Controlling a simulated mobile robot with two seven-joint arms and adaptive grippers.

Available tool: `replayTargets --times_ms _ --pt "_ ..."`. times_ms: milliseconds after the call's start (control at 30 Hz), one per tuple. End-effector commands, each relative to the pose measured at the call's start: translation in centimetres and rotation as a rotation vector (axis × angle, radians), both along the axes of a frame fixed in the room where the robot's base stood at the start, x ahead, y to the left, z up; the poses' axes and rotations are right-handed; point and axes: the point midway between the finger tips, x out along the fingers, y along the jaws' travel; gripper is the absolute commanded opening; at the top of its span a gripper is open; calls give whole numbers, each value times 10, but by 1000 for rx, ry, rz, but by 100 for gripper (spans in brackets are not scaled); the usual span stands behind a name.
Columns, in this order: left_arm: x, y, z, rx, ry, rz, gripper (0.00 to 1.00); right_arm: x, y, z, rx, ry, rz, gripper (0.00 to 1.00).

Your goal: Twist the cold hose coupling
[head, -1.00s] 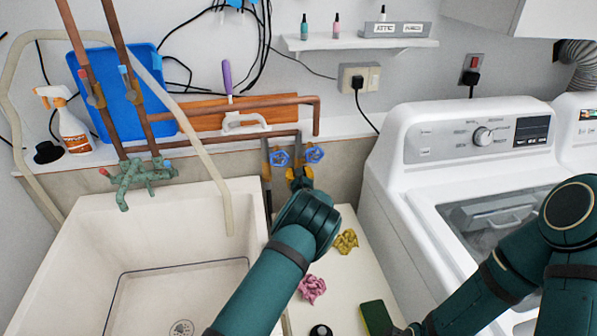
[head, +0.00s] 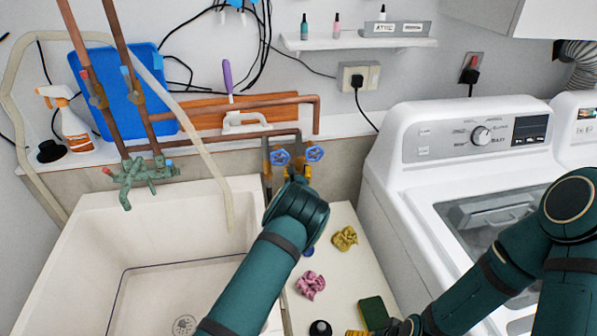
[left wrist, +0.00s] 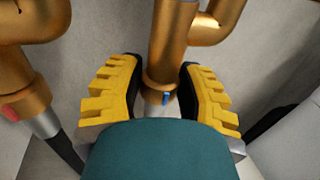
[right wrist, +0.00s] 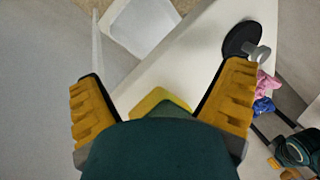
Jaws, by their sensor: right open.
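The cold hose coupling (left wrist: 160,97) is a brass collar with a blue mark, below a brass tap body in the left wrist view. The grey hose end below it is mostly covered by my gripper. In the head view my left wrist hides most of this gripper (head: 291,174), below two blue tap handles (head: 297,155). My right gripper (right wrist: 163,75) is open and empty, above a yellow and green sponge (right wrist: 160,103).
A second brass tap with a red mark (left wrist: 10,111) stands close on the left. A white sink (head: 90,235) lies left of my left arm, and a washing machine (head: 455,175) stands right. Pink cloth (head: 310,285) and yellow cloth (head: 344,238) lie on the counter between them.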

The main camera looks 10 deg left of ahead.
Motion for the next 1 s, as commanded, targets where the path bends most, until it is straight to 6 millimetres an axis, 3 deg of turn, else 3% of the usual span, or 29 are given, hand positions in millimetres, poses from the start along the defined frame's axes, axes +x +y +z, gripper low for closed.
replayTargets --times_ms 33,67,533,1000 --pt "0 0 0 0 -1 0 58 0 0 0 0 0 0 95" --pt "0 0 0 0 0 0 66 0 0 0 0 0 0 95" --pt "-8 -1 0 0 2 1 66 0 0 0 0 0 0 95" --pt "-81 -10 0 0 3 1 66 0 0 0 0 0 0 95"
